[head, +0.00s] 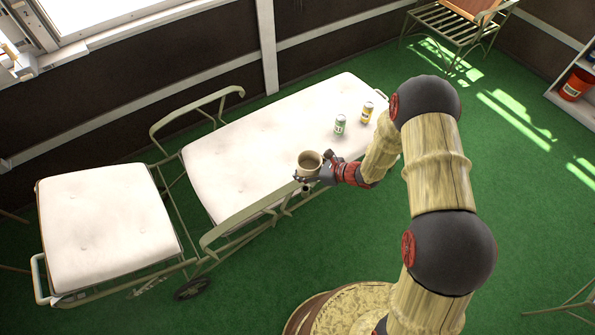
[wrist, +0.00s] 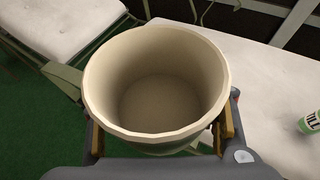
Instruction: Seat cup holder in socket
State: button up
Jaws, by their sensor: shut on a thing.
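The cup holder (head: 310,160) is a beige, open-topped round cup. My gripper (head: 308,178) is shut on it and holds it upright near the front edge of the lounger. In the wrist view the cup holder (wrist: 156,130) fills the middle, its inside is empty, and the fingers of my gripper (wrist: 165,140) press on both its sides. A socket is not clear in either view; the cup holder and my gripper cover part of the lounger frame below.
A white cushioned lounger (head: 235,150) with metal armrests stands behind the cup. A green can (head: 339,125) and a yellow can (head: 366,113) stand on its right part. A separate white-cushioned section (head: 100,225) is at left. Green floor (head: 250,290) lies open in front.

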aim_at(298, 184)
jog(key=shift+s+a+f+g, duration=0.35)
jog(key=shift+a+f, duration=0.15)
jog(key=shift+f, duration=0.1)
jog(key=shift+f, duration=0.1)
jog(key=shift+f+b, duration=2.05)
jog(key=shift+f, duration=0.5)
jog(key=shift+f+b, duration=1.05)
jog(key=shift+f, duration=0.05)
dwell(1.1)
jog(key=o, duration=1.5)
jog(key=o, duration=0.4)
jog(key=shift+o, duration=0.4)
jog(key=shift+r, duration=0.1)
